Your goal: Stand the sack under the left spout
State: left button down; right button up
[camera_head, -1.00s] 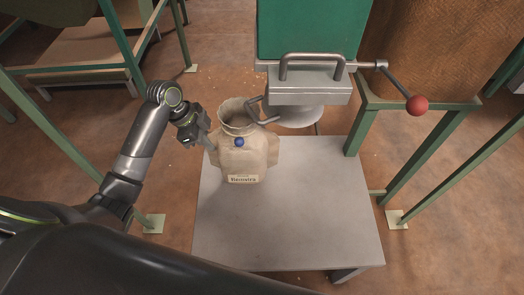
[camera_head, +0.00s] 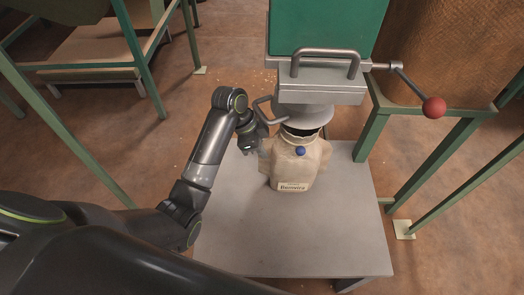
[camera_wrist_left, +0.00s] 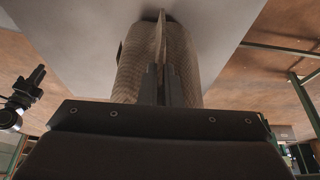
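The beige sack (camera_head: 298,165), with a blue knob and a printed label on its front, stands about upright on the grey table (camera_head: 290,235). Its mouth is right below the round grey spout (camera_head: 303,116) under the green hopper; the spout hides part of the mouth. My left gripper (camera_head: 258,149) is at the sack's left side. In the left wrist view my left fingers (camera_wrist_left: 162,85) are close together on a thin flap of the sack (camera_wrist_left: 128,72). A dark arm part at that view's left edge seems to be my right gripper (camera_wrist_left: 28,90); its fingers are unclear.
The green hopper (camera_head: 325,28) has a grey handle bar and a lever with a red ball (camera_head: 434,108) at its right. A bent grey bar (camera_head: 263,108) sticks out left of the spout. Green stand legs flank the table. The table's front is bare.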

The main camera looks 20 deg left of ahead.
pick_arm(q)
jog(key=shift+f, duration=0.25)
pick_arm(e)
jog(key=shift+r, duration=0.25)
pick_arm(q)
jog(key=c, duration=1.6)
grip_release()
jog(key=shift+f, duration=0.1)
